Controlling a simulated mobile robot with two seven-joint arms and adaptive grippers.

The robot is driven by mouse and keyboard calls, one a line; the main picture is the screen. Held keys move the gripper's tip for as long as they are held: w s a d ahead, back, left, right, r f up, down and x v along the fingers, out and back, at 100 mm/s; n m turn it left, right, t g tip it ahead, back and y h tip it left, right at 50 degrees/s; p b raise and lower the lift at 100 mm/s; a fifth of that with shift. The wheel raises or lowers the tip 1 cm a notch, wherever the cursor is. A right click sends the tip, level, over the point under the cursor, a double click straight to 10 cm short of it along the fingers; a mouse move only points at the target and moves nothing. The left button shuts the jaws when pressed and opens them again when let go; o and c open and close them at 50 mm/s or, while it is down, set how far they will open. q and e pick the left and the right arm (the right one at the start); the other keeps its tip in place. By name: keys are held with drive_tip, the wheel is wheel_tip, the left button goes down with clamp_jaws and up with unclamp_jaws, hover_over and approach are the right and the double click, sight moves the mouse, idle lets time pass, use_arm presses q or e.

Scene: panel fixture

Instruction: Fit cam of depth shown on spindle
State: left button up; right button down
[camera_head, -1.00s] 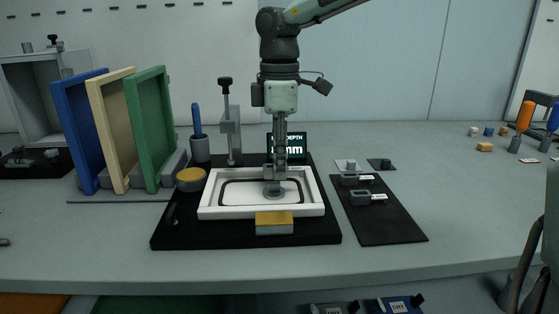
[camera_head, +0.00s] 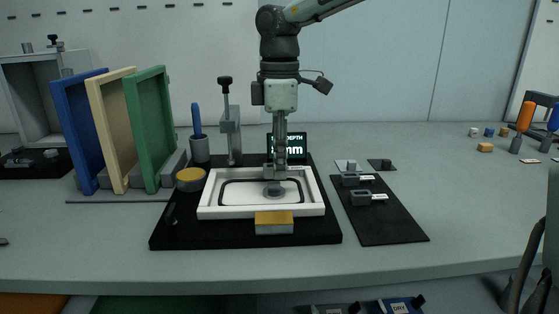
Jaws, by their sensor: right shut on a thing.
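My right gripper (camera_head: 275,174) points straight down over the white frame (camera_head: 212,210) on the black base. It is shut on a small grey piece, probably a cam (camera_head: 274,188), low over the frame's pale inner panel. The spindle cannot be made out; the fingers and the piece cover that spot. I cannot tell whether the piece touches the panel. Two more dark grey cams, a front one (camera_head: 360,198) and a rear one (camera_head: 349,180), lie with white labels on the black mat. The depth display (camera_head: 297,146) is partly hidden by the gripper; its number is unreadable. My left gripper is out of view.
A yellow-topped block (camera_head: 274,222) sits at the frame's front edge, and a round yellow-topped piece (camera_head: 190,179) at its left. A clamp post (camera_head: 231,135) stands behind. Blue, cream and green panels (camera_head: 150,130) stand at left. The table right of the mat (camera_head: 385,225) is mostly clear.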

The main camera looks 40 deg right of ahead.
drive_tip(key=shift+b, duration=0.55)
idle(0.8)
drive_tip(key=shift+f+b, duration=1.55)
drive_tip(key=shift+f, duration=0.05)
drive_tip(key=c, duration=1.3)
unclamp_jaws()
drive_tip(key=shift+r, duration=0.15)
wheel_tip(320, 180, up, 12)
